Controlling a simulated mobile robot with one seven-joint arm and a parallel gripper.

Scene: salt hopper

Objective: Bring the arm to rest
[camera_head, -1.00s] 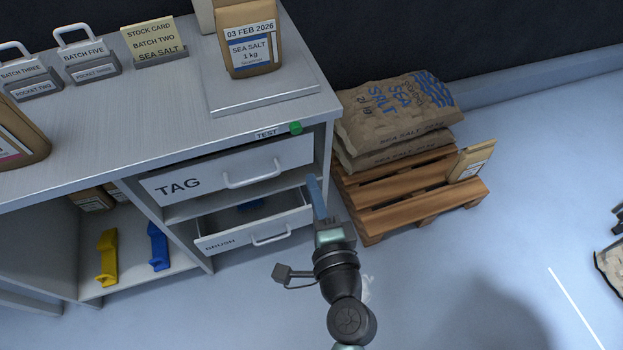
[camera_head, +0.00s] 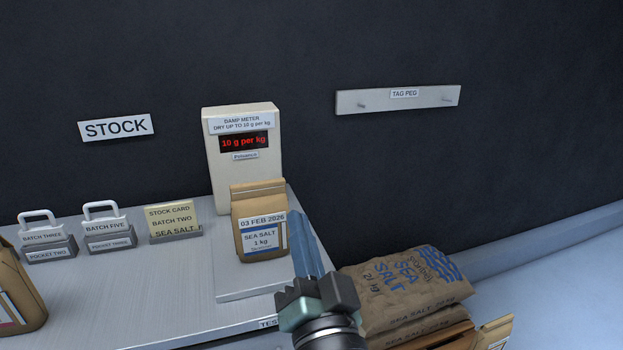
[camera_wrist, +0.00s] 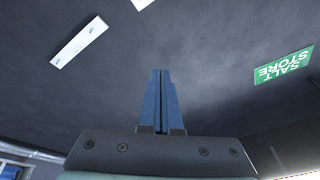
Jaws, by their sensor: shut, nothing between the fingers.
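My gripper (camera_head: 304,246) is raised at the lower middle of the head view, its blue fingers pointing up and slightly left, in front of the bench's right end. In the wrist view the two blue fingers (camera_wrist: 161,98) lie side by side, shut with nothing between them. Behind them is the dark wall (camera_wrist: 205,60).
A sea salt bag (camera_head: 262,222) stands on a plate before the damp meter (camera_head: 217,175), which reads 10 g per kg, close left of my fingers. Large salt sacks (camera_head: 405,295) lie at right. A tag peg board (camera_head: 425,100) is on the wall; the bench (camera_head: 120,290) holds batch tags at left.

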